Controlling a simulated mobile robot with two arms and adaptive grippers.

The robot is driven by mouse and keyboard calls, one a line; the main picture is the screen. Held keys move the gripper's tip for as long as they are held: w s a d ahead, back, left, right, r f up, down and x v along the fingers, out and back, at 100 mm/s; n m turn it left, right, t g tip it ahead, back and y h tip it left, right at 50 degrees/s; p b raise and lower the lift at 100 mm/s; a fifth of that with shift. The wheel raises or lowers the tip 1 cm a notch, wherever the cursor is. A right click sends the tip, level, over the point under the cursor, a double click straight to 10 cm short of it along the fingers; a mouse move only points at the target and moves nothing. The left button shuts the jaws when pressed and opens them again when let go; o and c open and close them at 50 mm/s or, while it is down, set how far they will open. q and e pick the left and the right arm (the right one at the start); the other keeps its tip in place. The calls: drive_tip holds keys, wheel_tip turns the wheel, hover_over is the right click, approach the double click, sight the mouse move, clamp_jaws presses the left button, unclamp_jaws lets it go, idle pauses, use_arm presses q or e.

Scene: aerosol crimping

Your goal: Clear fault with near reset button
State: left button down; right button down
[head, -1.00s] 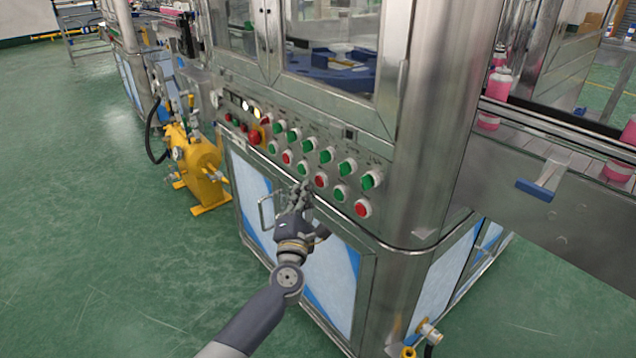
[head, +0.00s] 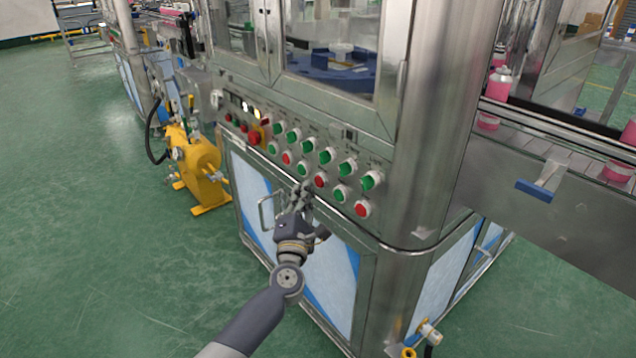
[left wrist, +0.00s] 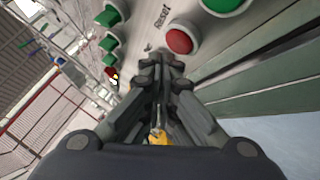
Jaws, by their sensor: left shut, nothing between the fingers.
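The machine's control panel (head: 307,163) carries rows of green and red controls. A red button (head: 320,180) sits just right of my left gripper (head: 302,190) in the head view, and another red button (head: 361,208) is at the panel's near end. In the left wrist view, a red button (left wrist: 180,40) stands beside a printed "Reset" label (left wrist: 162,16), beyond and right of my left gripper's fingertips (left wrist: 163,62). The left gripper is shut and empty, in front of the panel's lower edge. I cannot tell whether it touches the panel. My right gripper is out of view.
A metal door handle (head: 264,212) is left of my left gripper. A rounded steel post (head: 432,120) bounds the panel on the right. A conveyor (head: 560,140) carries pink cans.

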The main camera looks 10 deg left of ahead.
use_arm(q)
drive_tip(key=shift+d, duration=0.1)
drive_tip(key=shift+w+d, duration=0.15)
drive_tip(key=shift+w, duration=0.15)
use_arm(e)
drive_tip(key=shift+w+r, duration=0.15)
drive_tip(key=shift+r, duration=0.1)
use_arm(q)
drive_tip(key=shift+w+d, duration=0.15)
